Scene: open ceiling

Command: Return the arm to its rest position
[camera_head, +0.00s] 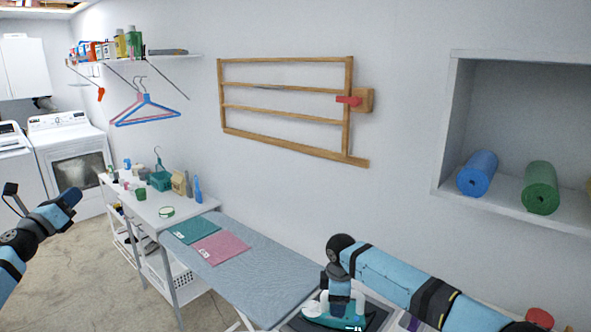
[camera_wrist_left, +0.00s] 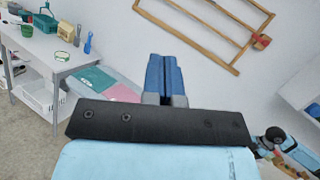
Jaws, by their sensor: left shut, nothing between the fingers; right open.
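My left arm (camera_head: 30,235) comes in from the left edge and is raised over the floor, away from the tables. My left gripper (camera_head: 74,196) is shut with nothing in it; its blue fingers (camera_wrist_left: 165,75) lie together in the left wrist view. My right arm (camera_head: 400,280) reaches in from the lower right and bends down at the wrist. My right gripper (camera_head: 339,298) points down, open, at a teal and white iron (camera_head: 320,313) at the ironing board's near end. Its fingertips are hard to make out against the iron.
The blue-grey ironing board (camera_head: 262,272) bears a green cloth (camera_head: 192,230) and a pink cloth (camera_head: 220,247). A white table (camera_head: 165,205) with bottles stands behind it. A wooden rack (camera_head: 285,105) hangs on the wall. A niche (camera_head: 480,205) holds rolled mats. Floor at left is clear.

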